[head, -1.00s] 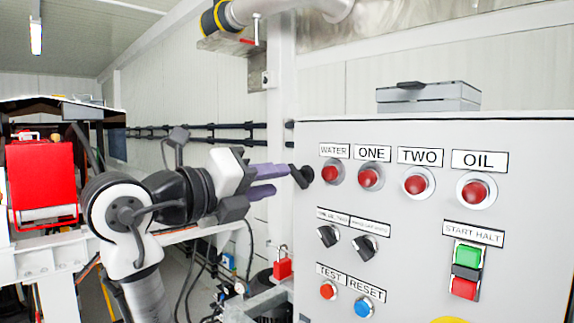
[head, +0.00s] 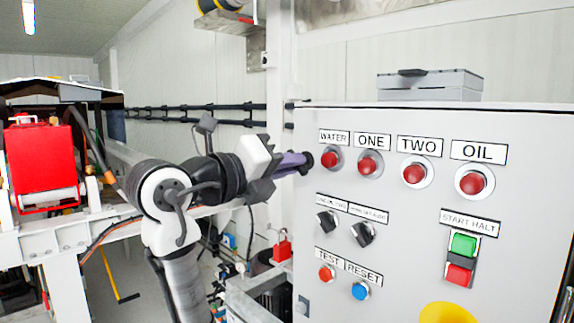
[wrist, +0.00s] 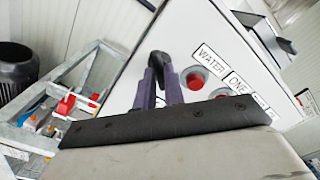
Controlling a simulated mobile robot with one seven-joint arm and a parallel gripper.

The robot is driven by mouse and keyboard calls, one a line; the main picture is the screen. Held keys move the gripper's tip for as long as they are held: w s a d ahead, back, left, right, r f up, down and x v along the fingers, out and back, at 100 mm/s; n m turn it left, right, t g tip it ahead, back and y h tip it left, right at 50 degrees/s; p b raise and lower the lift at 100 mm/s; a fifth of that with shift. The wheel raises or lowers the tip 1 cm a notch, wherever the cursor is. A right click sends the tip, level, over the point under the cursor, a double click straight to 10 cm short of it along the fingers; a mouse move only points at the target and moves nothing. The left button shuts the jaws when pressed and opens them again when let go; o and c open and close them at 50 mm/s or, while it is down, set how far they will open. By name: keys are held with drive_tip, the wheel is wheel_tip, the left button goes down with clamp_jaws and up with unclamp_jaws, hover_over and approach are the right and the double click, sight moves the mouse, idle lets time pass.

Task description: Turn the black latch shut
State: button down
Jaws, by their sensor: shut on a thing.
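The black latch (wrist: 158,62) sits at the left edge of the grey control cabinet (head: 405,240), beside the WATER button. In the wrist view it stands up between the two purple fingers of my gripper (wrist: 160,85), which are shut on it. In the head view my gripper (head: 300,160) reaches the cabinet edge from the left. There the fingers hide most of the latch, and its exact angle is hard to tell.
The red WATER button (head: 331,158) is close to the right of my fingers. Black selector knobs (head: 327,223) are below. A red padlock (head: 282,250) and pipe frames stand at lower left. A grey box (head: 428,85) lies on the cabinet.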

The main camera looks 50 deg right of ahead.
drive_tip(key=shift+n, duration=0.3)
drive_tip(key=shift+n+b, duration=1.45)
drive_tip(key=shift+n, duration=2.35)
drive_tip(key=c, duration=1.5)
unclamp_jaws()
